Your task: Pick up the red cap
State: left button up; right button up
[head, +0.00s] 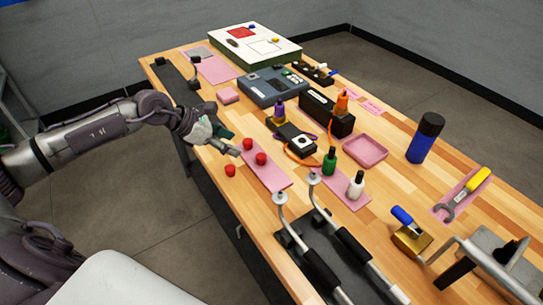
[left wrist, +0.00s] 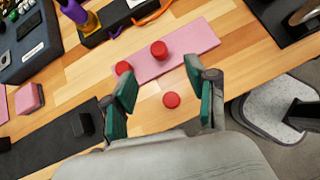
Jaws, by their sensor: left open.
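Three red caps are on the wooden table. One red cap (head: 261,158) stands on a pink mat (head: 272,178); it also shows in the left wrist view (left wrist: 159,50). A second red cap (head: 248,144) is at the mat's end, partly behind a finger in the left wrist view (left wrist: 123,68). A third red cap (head: 230,170) sits on bare wood beside the mat, and shows between the fingers in the left wrist view (left wrist: 171,99). My left gripper (head: 234,146) is open and empty, above the table edge near the caps. My right gripper is not in view.
A green bottle (head: 330,160) and a white bottle (head: 356,184) stand on another pink mat. A grey-blue device (head: 271,87), a black box (head: 327,112) and a pink tray (head: 366,150) are farther back. Metal rods on a black base (head: 322,252) stand in front.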

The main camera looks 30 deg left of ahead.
aim_at(261, 156)
pick_arm(q)
jog(key=p+x, duration=0.1)
jog(key=x, duration=0.5)
jog(key=shift+w+f+p, duration=0.15)
jog(key=shift+f+p, duration=0.15)
jog(key=shift+p, duration=0.1)
jog(key=shift+w+d+f, duration=0.15)
jog(key=shift+d, duration=0.05)
jog(key=shift+w+d+f+p, duration=0.1)
jog(key=shift+w+d+p, duration=0.05)
jog(key=shift+p, duration=0.2)
jog(key=p+x, duration=0.1)
jog(key=x, duration=0.2)
jog(key=shift+w+f+p, duration=0.2)
jog(key=shift+w+p, duration=0.05)
jog(key=shift+p, duration=0.1)
jog(key=shift+w+d+f, duration=0.25)
jog(key=shift+f, duration=0.2)
jog(key=shift+s, duration=0.1)
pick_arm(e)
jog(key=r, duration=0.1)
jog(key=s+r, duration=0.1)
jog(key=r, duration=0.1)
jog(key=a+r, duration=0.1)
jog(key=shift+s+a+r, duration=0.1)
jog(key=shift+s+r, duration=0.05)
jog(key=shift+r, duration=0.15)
pick_arm(q)
jog(key=c, duration=0.9)
